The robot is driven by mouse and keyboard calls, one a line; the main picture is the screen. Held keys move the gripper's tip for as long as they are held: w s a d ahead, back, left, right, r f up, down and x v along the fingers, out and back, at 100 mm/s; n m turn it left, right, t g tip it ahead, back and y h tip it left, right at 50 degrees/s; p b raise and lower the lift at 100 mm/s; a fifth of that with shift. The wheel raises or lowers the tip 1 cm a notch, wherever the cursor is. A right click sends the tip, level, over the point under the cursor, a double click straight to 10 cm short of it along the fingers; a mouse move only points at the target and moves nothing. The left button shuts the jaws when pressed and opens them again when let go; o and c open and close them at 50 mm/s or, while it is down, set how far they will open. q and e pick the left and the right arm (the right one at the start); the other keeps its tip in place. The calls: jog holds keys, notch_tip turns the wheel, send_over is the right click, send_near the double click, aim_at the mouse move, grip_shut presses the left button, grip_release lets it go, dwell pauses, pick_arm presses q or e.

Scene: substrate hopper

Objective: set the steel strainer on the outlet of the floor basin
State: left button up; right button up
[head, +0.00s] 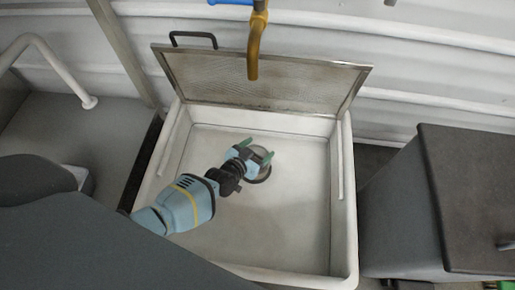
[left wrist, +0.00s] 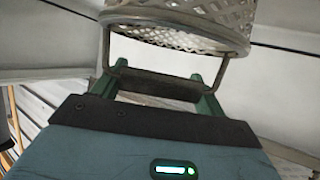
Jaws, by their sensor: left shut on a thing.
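The steel strainer (left wrist: 180,30) is a perforated metal basket with a smooth rim and a wire handle, at the top of the left wrist view. My left gripper (left wrist: 157,88) is shut on its handle, with the green fingers at the handle's two sides. In the head view my left gripper (head: 256,152) reaches down into the white floor basin (head: 300,225), near its middle. A round grey shape (head: 262,173) beside the fingers looks like the strainer. The outlet cannot be made out, and whether the strainer touches the basin floor cannot be told. My right gripper is not in view.
A mesh grate (head: 250,80) with a black handle stands raised along the basin's back edge. A brass spout (head: 257,45) hangs in front of it. A dark-topped cabinet (head: 465,180) stands at the right. The basin's front and right floor is clear.

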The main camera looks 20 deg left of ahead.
pick_arm(q)
jog(key=o, duration=1.1)
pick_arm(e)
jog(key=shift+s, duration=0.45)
pick_arm(q)
jog(key=shift+p+v, duration=2.55)
jog(key=shift+v, duration=1.35)
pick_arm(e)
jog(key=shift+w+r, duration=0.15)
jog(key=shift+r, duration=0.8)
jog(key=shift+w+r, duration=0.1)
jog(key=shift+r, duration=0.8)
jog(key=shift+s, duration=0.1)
